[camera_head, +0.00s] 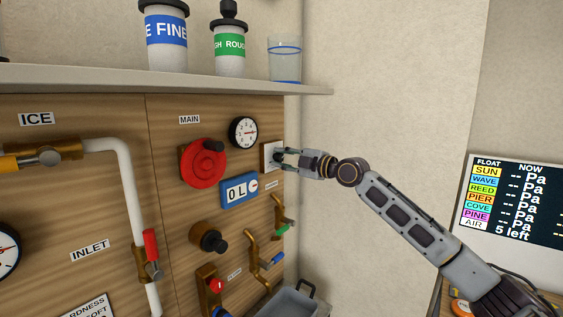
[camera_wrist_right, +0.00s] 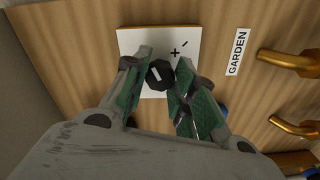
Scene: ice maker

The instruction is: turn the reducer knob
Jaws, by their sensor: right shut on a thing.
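The reducer knob (camera_wrist_right: 160,74) is small, black and faceted with a white mark, on a white plate (camera_wrist_right: 128,42) with plus and minus signs. In the head view the plate (camera_head: 269,151) is on the right part of the wooden panel, and the knob there is mostly hidden by my fingers. My right gripper (camera_head: 280,158) reaches it from the right. In the right wrist view its green-padded fingers (camera_wrist_right: 160,82) stand on either side of the knob, shut on it. My left gripper is not in view.
A red wheel (camera_head: 204,163), a gauge (camera_head: 243,132) and a blue "0 L" counter (camera_head: 239,190) are left of the plate. Brass taps (camera_head: 264,249) are below. A shelf (camera_head: 180,77) with bottles overhangs the panel. A "GARDEN" label (camera_wrist_right: 237,52) is beside the plate.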

